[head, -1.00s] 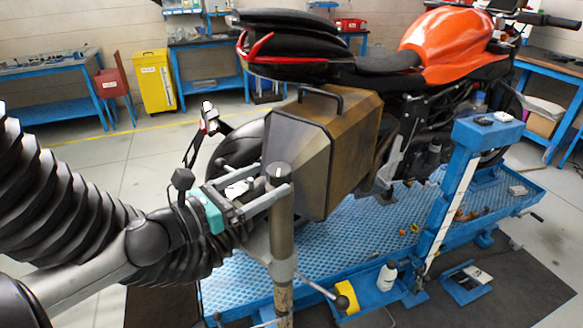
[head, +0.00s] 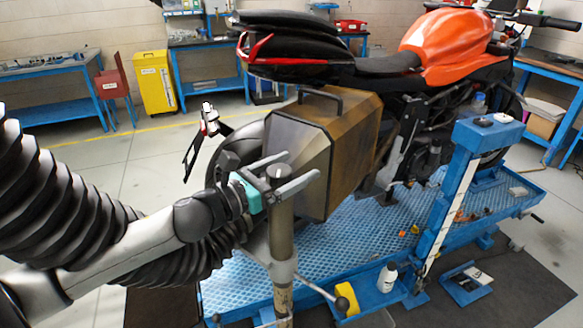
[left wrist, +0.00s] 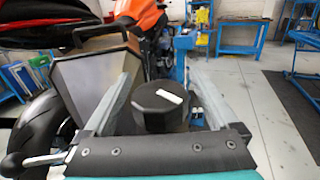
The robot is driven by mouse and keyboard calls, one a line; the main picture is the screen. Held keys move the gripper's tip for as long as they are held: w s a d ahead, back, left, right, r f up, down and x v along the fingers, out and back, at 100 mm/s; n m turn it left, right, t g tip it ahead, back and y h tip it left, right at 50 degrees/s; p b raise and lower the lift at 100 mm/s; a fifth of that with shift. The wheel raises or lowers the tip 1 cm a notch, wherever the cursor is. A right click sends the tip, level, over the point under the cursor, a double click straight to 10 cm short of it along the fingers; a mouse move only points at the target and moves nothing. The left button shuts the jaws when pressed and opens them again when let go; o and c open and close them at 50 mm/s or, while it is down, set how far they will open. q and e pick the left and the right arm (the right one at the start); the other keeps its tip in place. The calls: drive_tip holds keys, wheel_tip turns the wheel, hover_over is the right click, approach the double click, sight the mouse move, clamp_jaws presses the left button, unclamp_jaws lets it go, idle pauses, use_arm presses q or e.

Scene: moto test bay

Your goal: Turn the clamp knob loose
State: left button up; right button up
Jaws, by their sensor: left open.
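The clamp knob (head: 279,172) is a dark, round cap on top of an upright metal post (head: 282,235). In the left wrist view the knob (left wrist: 160,108) is black and faceted, with a white mark on its top. My left gripper (head: 303,164) is open, with one finger on each side of the knob. In the left wrist view the fingers (left wrist: 165,66) reach past the knob. The knob sits close to the palm, and I cannot tell whether either finger touches it. My right gripper is not in view.
A brown metal pannier (head: 345,150) on the orange motorcycle (head: 440,45) stands just beyond my fingers. The blue lift table (head: 330,250) lies below. A lever with a black ball end (head: 341,302) sits low on the post. Open floor lies at the left.

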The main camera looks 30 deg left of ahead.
use_arm(q)
drive_tip(key=c, duration=1.4)
